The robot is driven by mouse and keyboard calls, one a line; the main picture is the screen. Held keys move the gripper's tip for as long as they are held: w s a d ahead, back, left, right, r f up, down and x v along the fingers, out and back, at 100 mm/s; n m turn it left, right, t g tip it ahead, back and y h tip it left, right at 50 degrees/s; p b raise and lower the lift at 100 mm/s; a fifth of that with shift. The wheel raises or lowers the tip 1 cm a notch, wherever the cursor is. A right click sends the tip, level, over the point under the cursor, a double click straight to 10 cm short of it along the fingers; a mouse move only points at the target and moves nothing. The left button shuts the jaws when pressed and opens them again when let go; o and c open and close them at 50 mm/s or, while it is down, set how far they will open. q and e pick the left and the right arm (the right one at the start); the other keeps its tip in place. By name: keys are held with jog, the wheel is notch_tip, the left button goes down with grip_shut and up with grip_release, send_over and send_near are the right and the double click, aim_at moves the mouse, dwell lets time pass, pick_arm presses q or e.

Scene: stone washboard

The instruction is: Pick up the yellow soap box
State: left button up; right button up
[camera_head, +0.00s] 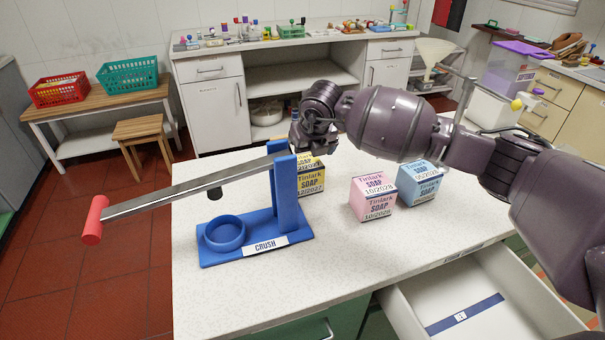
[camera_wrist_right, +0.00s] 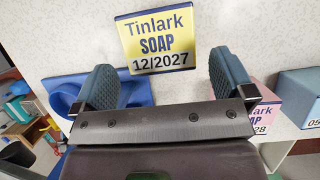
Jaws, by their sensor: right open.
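The yellow soap box (camera_head: 312,181) stands on the white counter (camera_head: 340,255), just behind and right of the blue crusher's post. Its label reads 12/2027, and the gripper and post hide part of it in the head view. In the right wrist view, the yellow soap box (camera_wrist_right: 156,42) lies ahead, between the spread fingers. My right gripper (camera_head: 312,140) is above the box; in the wrist view its fingers (camera_wrist_right: 165,85) are open with nothing between the tips. My left gripper is not in view.
A pink soap box (camera_head: 373,196) and a blue soap box (camera_head: 420,184) stand to the right on the counter. The blue crusher (camera_head: 255,240) with its long red-handled lever (camera_head: 160,194) stands to the left. An open drawer (camera_head: 480,300) juts out at front right.

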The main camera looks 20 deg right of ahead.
aim_at(304, 162)
jog(key=shift+x, duration=3.85)
jog(key=shift+a+r, duration=0.1)
jog(key=c, duration=0.8)
notch_tip(304, 162, up, 20)
